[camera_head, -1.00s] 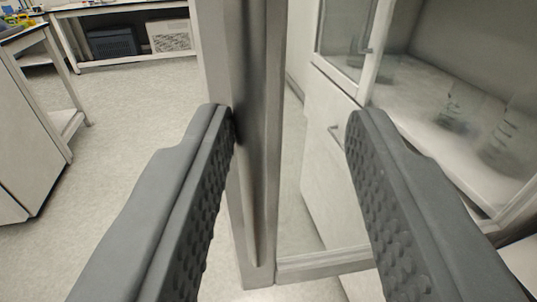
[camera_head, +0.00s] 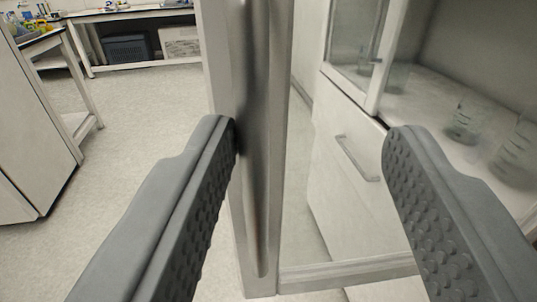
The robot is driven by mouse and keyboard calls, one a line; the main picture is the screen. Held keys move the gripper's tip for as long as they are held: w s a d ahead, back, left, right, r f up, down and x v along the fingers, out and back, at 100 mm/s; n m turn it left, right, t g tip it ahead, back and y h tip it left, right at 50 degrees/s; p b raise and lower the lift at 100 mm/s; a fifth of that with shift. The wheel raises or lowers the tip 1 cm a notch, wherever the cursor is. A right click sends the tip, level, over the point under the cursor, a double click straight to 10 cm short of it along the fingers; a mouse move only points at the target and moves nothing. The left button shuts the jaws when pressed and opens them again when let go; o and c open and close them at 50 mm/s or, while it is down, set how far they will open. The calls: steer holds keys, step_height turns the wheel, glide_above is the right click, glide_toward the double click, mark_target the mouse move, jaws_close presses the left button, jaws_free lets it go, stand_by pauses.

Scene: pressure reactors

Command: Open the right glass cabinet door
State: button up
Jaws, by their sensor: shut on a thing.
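The glass cabinet door stands open, with its grey metal frame (camera_head: 222,60) upright in the middle of the view and its glass pane (camera_head: 310,225) to the right. A long vertical handle (camera_head: 258,190) runs along the frame. The left finger lies against the handle's left side. The right finger shows in front of the glass, with a visible gap to the handle; its contact is not clear. The handle's upper end is out of view.
The white cabinet (camera_head: 355,205) with a drawer handle (camera_head: 357,158) stands at right. Glass beakers (camera_head: 466,118) sit on its shelf. A white bench (camera_head: 35,130) is at left, and a table (camera_head: 120,15) stands behind. The floor (camera_head: 140,110) between is clear.

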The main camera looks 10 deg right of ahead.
stand_by(0.3)
steer(key=v, duration=1.7)
steer(key=shift+s, duration=0.2)
